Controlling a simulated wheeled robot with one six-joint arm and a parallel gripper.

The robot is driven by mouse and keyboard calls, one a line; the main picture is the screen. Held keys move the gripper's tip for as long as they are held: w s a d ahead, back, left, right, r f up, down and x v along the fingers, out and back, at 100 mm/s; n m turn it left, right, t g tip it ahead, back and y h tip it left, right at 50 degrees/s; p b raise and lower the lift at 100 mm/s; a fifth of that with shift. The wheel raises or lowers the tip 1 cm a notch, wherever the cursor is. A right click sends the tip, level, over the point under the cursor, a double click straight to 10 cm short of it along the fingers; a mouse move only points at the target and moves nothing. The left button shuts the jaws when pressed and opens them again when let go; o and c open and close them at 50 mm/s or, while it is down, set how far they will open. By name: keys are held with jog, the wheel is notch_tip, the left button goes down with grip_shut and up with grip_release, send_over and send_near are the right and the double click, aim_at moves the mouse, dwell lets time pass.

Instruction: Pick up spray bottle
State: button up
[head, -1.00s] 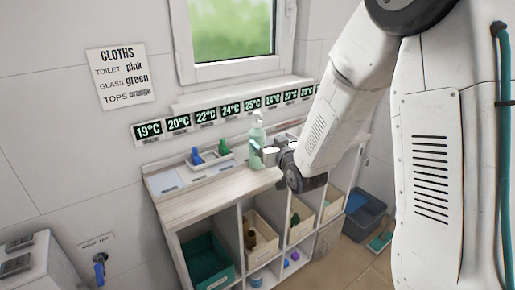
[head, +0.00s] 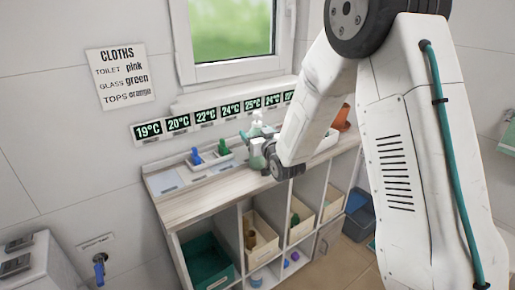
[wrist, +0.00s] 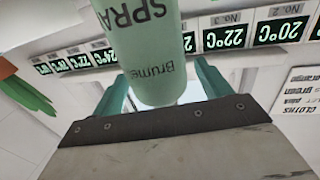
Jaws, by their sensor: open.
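The spray bottle (head: 257,157) is pale green with a white top and stands upright on the cart's wooden top, near the wall. In the wrist view, which is upside down, its labelled body (wrist: 145,45) fills the middle between the two green fingers. My gripper (head: 257,143) is open around the bottle, one finger on each side; in the wrist view my gripper (wrist: 160,88) shows a gap at the right finger. I cannot tell whether the left finger touches. The gripper hides part of the bottle in the head view.
A small tray (head: 213,162) with a blue and a green item stands left of the bottle. A terracotta pot (head: 341,119) is at the right, behind my arm. Temperature displays (head: 205,115) line the wall behind. The front left of the wooden top (head: 190,208) is clear.

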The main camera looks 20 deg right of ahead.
jog(key=c, duration=1.7)
jog(key=shift+r, duration=0.15)
